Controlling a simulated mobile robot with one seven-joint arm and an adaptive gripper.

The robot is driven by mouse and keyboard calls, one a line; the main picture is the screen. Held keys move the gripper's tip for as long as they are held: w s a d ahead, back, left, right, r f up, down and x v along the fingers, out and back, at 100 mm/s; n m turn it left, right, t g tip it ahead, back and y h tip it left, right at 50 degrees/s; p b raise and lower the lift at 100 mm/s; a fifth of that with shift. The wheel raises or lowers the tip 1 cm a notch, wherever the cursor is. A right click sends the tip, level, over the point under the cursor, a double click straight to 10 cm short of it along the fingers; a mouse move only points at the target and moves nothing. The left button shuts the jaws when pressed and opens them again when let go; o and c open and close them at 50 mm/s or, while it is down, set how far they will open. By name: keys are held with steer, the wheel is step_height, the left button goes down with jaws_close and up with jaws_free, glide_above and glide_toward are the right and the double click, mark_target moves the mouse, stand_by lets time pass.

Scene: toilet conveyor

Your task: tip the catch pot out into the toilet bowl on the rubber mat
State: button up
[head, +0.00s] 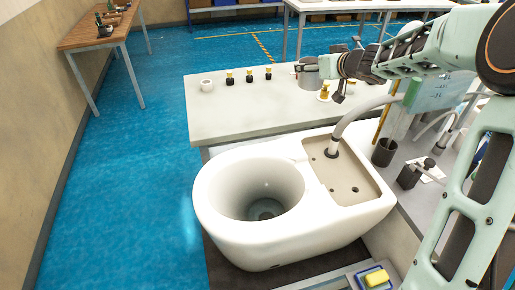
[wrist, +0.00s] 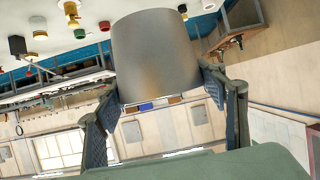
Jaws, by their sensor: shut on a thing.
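The catch pot, a plain grey metal cylinder (head: 308,74), is at the far bench, left of my gripper (head: 329,67). In the wrist view, my gripper (wrist: 163,92) is shut on the catch pot (wrist: 155,50), with one finger on each side. I cannot see into the pot, and I cannot tell whether it touches the bench. The white toilet bowl (head: 216,207) is in the middle foreground, its open basin facing up, well below and left of my gripper. It stands on the dark rubber mat (head: 222,262).
The pale bench (head: 225,118) behind the bowl carries a white cup (head: 206,85), several small black-and-yellow items (head: 249,75) and a yellow item (head: 324,92) near my gripper. A grey hose (head: 352,116) rises from the toilet's rear deck. A dark cup (head: 384,152) stands right.

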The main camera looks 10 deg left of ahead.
steer(key=s+a+f+n+g+y, duration=0.25)
steer(key=a+n+g, duration=0.2)
steer(key=a, duration=0.25)
steer(key=s+a+f+n+g+y, duration=0.1)
steer(key=a+n+g+y, duration=0.35)
steer(key=a, duration=0.25)
steer(key=s+f+n+g+h+b, duration=0.1)
steer(key=s+f+n+b, duration=0.3)
steer(key=s+f+n, duration=1.1)
step_height(320, 180, down, 4)
steer(key=shift+s+d+r+n+h+b, duration=0.3)
steer(key=shift+n+h, duration=0.2)
steer(key=shift+n, duration=0.4)
steer(key=b, duration=0.5)
steer(key=shift+s+f+n+t, duration=0.1)
steer(key=shift+s+n+t, duration=0.15)
steer(key=shift+n+t, duration=0.15)
